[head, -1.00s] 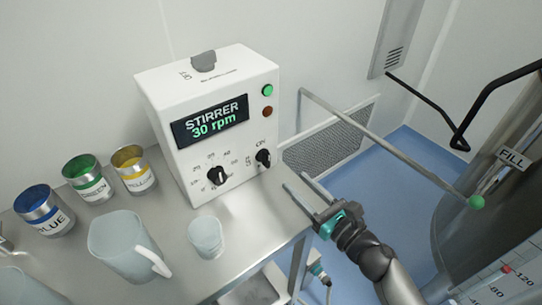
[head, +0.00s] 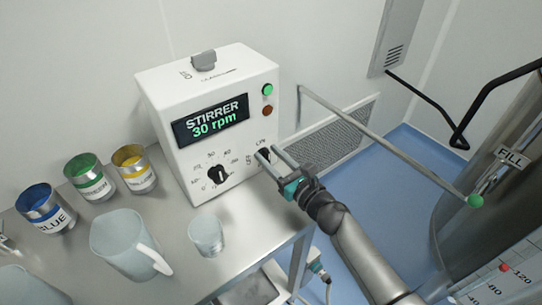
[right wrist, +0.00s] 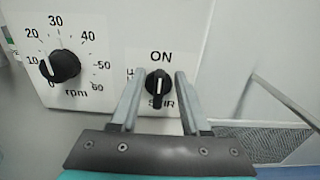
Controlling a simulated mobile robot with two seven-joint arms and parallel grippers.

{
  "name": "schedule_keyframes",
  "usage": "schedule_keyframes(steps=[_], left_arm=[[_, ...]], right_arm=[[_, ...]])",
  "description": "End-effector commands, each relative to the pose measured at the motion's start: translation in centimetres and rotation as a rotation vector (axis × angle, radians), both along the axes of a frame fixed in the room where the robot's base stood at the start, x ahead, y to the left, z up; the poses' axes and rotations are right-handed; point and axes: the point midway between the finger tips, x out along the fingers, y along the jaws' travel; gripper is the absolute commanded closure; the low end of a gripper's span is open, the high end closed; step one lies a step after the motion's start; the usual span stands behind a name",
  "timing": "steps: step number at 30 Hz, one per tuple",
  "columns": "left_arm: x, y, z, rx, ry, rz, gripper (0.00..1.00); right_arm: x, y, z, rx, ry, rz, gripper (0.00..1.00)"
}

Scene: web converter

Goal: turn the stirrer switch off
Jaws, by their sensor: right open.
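The white stirrer box (head: 235,88) stands on the steel bench, and its display (head: 210,120) reads "STIRRER 30 rpm". The black stirrer switch (right wrist: 158,84) shows in the right wrist view with its bar upright, in line with the "ON" label above; the label at its left is partly hidden. My right gripper (head: 268,152) is open at the switch. In the right wrist view its fingers (right wrist: 159,78) stand left and right of the knob, with gaps visible; contact cannot be told. In the head view the fingers partly cover the switch. My left gripper is not in view.
The rpm dial (right wrist: 60,66) is left of the switch. A clear jug (head: 125,243), a small beaker (head: 206,234) and blue, green and yellow cans (head: 90,180) stand on the bench (head: 185,275). A grey rod (head: 380,140) ending in a green ball is at right.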

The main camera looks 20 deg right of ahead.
Motion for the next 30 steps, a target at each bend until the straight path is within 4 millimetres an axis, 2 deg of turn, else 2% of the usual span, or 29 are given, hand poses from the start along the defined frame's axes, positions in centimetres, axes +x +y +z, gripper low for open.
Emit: schedule_keyframes(steps=[4,16,30], left_arm=[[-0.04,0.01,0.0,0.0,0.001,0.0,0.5],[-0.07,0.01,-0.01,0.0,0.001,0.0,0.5],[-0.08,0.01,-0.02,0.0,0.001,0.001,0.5]], right_arm=[[-0.02,0.02,0.0,0.0,0.0,0.0,0.54],[-0.04,0.01,0.0,0.0,0.0,0.001,0.99],[-0.05,0.0,-0.01,-0.002,-0.001,0.001,1.0]])
